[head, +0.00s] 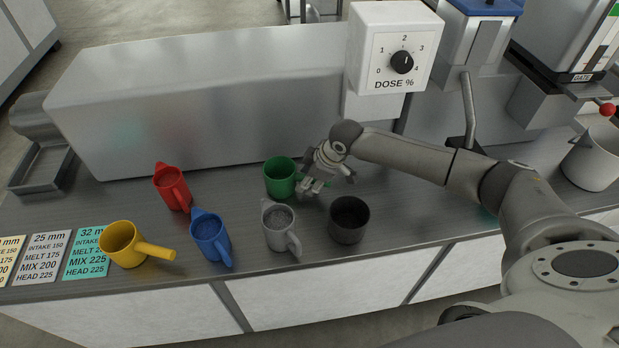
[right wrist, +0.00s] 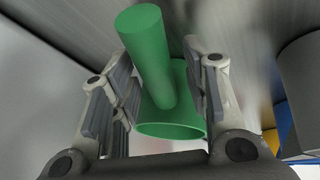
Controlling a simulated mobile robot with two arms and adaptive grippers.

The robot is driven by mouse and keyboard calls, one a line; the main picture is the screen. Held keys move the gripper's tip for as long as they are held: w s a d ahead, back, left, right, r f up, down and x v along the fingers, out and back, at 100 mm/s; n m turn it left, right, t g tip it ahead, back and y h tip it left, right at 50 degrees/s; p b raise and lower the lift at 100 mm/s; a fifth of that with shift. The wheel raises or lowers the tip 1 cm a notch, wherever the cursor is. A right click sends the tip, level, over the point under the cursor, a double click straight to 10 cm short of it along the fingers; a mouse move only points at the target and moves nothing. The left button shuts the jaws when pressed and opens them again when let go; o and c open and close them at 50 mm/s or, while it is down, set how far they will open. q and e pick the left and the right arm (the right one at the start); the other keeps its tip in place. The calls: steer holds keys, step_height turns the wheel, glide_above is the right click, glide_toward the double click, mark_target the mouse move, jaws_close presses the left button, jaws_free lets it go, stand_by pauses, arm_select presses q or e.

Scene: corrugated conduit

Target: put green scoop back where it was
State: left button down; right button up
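The green scoop (head: 279,178) stands on the steel counter, in front of the long metal housing, its handle pointing right toward my right gripper (head: 314,182). In the right wrist view the green scoop (right wrist: 150,60) shows its handle and cup rim between my two fingers. The fingers of my right gripper (right wrist: 160,92) are apart, one on each side of the handle, with gaps visible; I see no firm contact. The fingertips are small and partly hidden in the head view. My left gripper is not in view.
A red scoop (head: 173,189), blue scoop (head: 211,238), yellow scoop (head: 122,243) and grey scoop (head: 279,228) stand nearby. A dark cup (head: 348,220) is close in front of my right gripper. The metal housing (head: 210,95) bounds the back; a dose dial box (head: 393,45) stands behind.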

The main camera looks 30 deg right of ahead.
steer(key=v, duration=1.2)
steer(key=shift+r, duration=0.1)
steer(key=shift+s, duration=0.1)
